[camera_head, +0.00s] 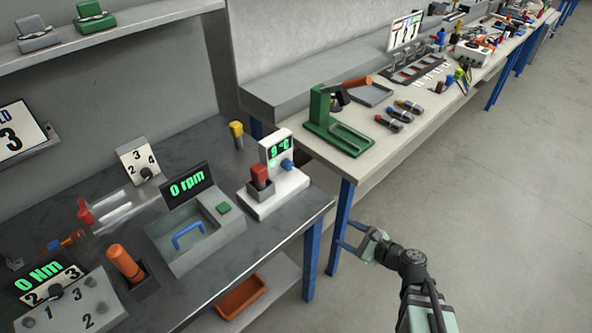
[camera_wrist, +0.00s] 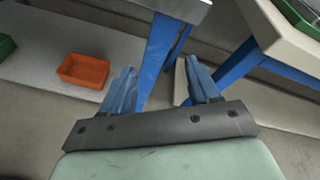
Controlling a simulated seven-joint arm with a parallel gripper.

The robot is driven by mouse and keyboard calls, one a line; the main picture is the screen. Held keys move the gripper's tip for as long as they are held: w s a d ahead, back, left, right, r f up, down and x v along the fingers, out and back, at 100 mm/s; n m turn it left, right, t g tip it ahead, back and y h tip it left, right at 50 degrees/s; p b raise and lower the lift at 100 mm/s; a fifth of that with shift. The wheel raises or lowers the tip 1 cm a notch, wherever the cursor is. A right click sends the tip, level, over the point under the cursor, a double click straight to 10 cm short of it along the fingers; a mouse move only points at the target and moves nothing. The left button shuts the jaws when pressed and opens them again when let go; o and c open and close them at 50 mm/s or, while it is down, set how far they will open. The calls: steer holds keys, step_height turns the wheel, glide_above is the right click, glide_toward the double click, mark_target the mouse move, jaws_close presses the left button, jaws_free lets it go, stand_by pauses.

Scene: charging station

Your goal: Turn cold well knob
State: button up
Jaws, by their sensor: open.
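The cold well is a white unit (camera_head: 283,182) near the right end of the dark bench, with a display reading 9 °C. Its blue knob (camera_head: 287,164) is on the front of the upright panel, below and right of the display. A red-topped item (camera_head: 259,175) stands in the well, left of the knob. My gripper (camera_head: 358,238) is open and empty, off the bench's right end, lower than and to the right of the knob. In the wrist view my gripper (camera_wrist: 156,92) points at a blue table leg and the lower shelf; the knob does not show there.
The dark bench (camera_head: 268,235) ends in a blue leg (camera_head: 309,265) near my gripper. The pale bench (camera_head: 362,160) with a green press (camera_head: 336,125) and its blue leg (camera_head: 341,225) stand behind. An orange bin (camera_head: 240,297) sits on the lower shelf. Open floor lies right.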

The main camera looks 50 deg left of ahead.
mark_target(291, 168)
steer(key=s+a+r+m+y, duration=0.2)
steer(key=a+r+m+y, duration=0.2)
steer(key=a+r, duration=0.65)
steer(key=a, duration=0.3)
steer(key=a+r, duration=0.1)
steer(key=a, duration=0.3)
steer(key=a+r, duration=0.1)
steer(key=a, duration=0.3)
steer(key=shift+a, duration=0.2)
steer(key=shift+c, duration=0.3)
steer(key=c, duration=1)
steer(key=shift+n, duration=0.3)
